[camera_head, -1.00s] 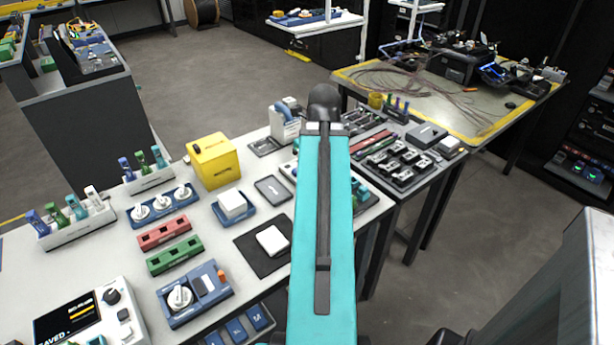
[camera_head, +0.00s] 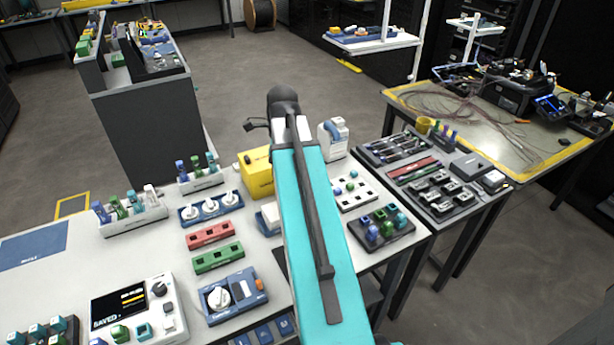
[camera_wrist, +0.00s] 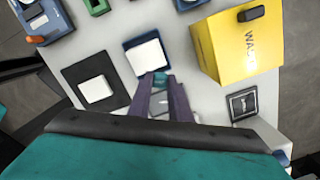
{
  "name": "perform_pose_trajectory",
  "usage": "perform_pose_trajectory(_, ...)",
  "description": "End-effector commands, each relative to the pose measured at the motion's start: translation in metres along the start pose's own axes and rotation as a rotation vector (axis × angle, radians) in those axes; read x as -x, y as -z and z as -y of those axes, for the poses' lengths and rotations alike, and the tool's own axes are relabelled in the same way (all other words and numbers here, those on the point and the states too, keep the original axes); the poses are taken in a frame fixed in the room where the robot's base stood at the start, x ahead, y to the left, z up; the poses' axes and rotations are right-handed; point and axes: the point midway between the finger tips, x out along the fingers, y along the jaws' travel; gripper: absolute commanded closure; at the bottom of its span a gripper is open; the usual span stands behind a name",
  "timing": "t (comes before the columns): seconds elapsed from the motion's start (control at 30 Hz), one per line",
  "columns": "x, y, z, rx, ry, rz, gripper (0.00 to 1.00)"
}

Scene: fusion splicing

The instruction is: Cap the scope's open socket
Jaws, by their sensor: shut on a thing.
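The scope (camera_head: 160,313) is a white box with a dark screen reading SAVED, at the lower left of the head view. Along its front are a green piece (camera_head: 120,333) and a teal-rimmed square (camera_head: 143,331); the picture is too small to tell for certain which socket is open. In the wrist view my gripper (camera_wrist: 160,82) is shut on a small teal cap (camera_wrist: 160,78), held at the fingertips. It is in front of the white block in a blue tray, well away from the scope. In the head view my arm hides the cap.
A yellow box (camera_wrist: 232,50) stands right of my gripper in the wrist view. Red (camera_head: 212,234) and green (camera_head: 217,258) strips and a blue unit with a dial (camera_head: 235,296) lie between my arm and the scope. A rack of colored pieces (camera_head: 133,212) stands behind the scope.

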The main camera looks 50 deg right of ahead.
Motion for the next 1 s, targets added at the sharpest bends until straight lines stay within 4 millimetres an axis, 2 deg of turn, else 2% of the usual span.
perform_pose_trajectory(0.03,0.007,-0.018,0.0,0.065,-0.007,0.0,0.98)
perform_pose_trajectory(0.1,0.01,-0.037,-0.003,0.153,-0.016,-0.001,0.98)
perform_pose_trajectory(0.47,0.024,-0.139,-0.029,0.605,-0.063,0.002,0.98)
perform_pose_trajectory(0.77,0.037,-0.222,-0.064,0.983,-0.101,0.01,0.98)
perform_pose_trajectory(1.0,0.046,-0.282,-0.1,1.275,-0.134,0.02,0.98)
